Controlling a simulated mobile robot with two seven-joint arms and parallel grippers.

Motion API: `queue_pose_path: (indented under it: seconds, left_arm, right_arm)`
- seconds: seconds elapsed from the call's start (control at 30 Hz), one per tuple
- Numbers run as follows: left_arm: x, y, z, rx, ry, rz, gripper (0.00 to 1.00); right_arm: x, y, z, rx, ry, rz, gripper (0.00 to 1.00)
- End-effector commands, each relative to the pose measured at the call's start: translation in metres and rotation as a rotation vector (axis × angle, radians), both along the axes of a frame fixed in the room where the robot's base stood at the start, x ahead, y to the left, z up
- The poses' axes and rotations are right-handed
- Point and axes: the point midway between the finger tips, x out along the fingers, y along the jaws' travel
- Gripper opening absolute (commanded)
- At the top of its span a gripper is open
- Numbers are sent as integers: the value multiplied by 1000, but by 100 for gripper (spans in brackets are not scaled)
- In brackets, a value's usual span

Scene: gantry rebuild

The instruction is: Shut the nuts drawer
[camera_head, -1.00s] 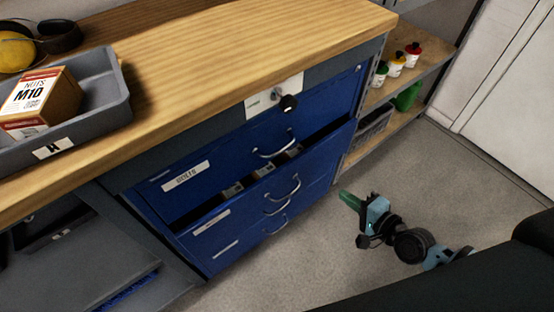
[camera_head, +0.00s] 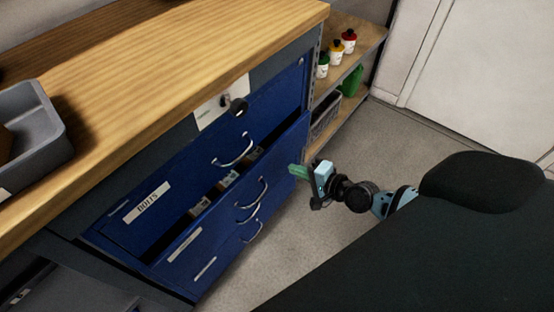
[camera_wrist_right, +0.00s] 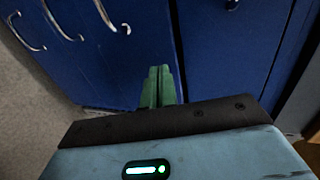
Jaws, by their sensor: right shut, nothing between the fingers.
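A blue drawer (camera_head: 215,228) stands partly open under the shut drawer labelled BOLTS (camera_head: 120,222). Small bins show inside the gap at its top. Its label is too small to read, so I cannot confirm it is the nuts drawer. It has a curved metal handle (camera_head: 252,200). My right gripper (camera_head: 297,171) is shut and empty, its green fingers beside the right end of the drawer fronts. In the right wrist view the closed fingers (camera_wrist_right: 159,86) point at blue panels; I cannot tell whether they touch. My left gripper is out of view.
The wooden worktop (camera_head: 190,70) with a grey bin (camera_head: 45,125) lies above. A key lock (camera_head: 238,107) sticks out above the drawers. A shelf (camera_head: 352,62) with small bottles stands to the right. The floor (camera_head: 420,140) beside my gripper is clear.

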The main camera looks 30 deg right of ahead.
Motion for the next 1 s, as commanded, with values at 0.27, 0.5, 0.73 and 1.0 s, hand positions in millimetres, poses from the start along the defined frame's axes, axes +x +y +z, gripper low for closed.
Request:
queue_pose_path:
  seconds: [0.27, 0.5, 0.73, 1.0]
  left_arm:
    - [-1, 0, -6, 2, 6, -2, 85]
    - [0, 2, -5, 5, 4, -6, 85]
    - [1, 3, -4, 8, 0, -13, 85]
    - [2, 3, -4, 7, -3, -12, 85]
  right_arm:
    - [42, 15, -10, 1, -2, 0, 0]
    - [64, 23, -10, 0, -1, 0, 0]
    - [68, 25, -10, 0, 0, 0, 0]
    - [68, 25, -10, 0, 0, 0, 0]
